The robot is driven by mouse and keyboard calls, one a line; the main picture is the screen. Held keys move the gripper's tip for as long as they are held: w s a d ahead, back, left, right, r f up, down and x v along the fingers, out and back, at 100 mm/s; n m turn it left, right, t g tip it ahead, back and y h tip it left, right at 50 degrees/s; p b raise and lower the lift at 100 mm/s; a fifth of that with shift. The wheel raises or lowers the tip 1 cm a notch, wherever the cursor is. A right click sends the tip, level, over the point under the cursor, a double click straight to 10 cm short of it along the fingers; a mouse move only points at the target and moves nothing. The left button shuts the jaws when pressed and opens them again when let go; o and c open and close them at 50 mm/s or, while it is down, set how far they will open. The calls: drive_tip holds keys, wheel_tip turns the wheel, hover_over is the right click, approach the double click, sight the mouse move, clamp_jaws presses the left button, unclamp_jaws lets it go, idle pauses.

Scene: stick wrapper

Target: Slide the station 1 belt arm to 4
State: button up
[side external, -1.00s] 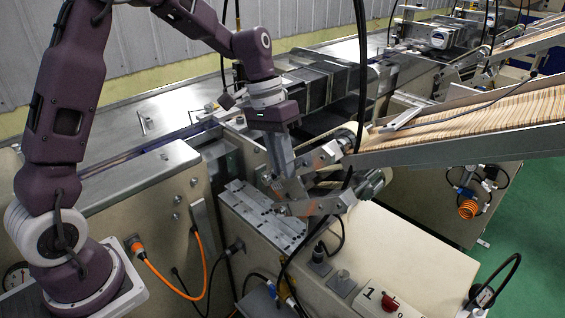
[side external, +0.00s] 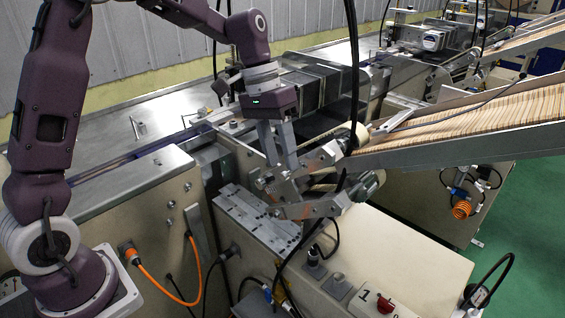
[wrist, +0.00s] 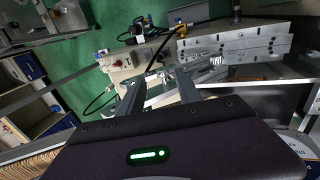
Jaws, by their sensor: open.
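The station 1 belt arm (side external: 318,206) is a metal bracket assembly with rollers over a light, slotted metal plate (side external: 258,220), beside the cream housing marked 1 (side external: 365,296). My gripper (side external: 282,162) points down over the inner end of this assembly. Its two fingers are apart and nothing shows clearly held between them. Whether they touch the bracket cannot be told. In the wrist view, the open fingers of my gripper (wrist: 158,92) straddle bright metal parts, and the slotted plate (wrist: 235,45) shows beyond them. Position numbers are too small to read.
A feed chute (side external: 460,125) full of wooden sticks slopes down to the assembly from the right. A black hanging cable (side external: 353,75) crosses close to the rollers. A red knob (side external: 385,306) sits on the housing, whose top is otherwise mostly clear at right.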

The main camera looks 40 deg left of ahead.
drive_tip(key=v, duration=0.5)
drive_tip(key=shift+s, duration=0.1)
drive_tip(key=s+r+t+y, duration=0.1)
drive_tip(key=s+r+t, duration=0.15)
drive_tip(key=s, duration=0.45)
drive_tip(key=s+r+t+y, duration=0.1)
drive_tip(key=s+r+y, duration=0.15)
drive_tip(key=s, duration=0.55)
drive_tip(key=s+f+t, duration=0.2)
drive_tip(key=s+f, duration=0.1)
drive_tip(key=s, duration=0.7)
drive_tip(key=shift+a, duration=0.35)
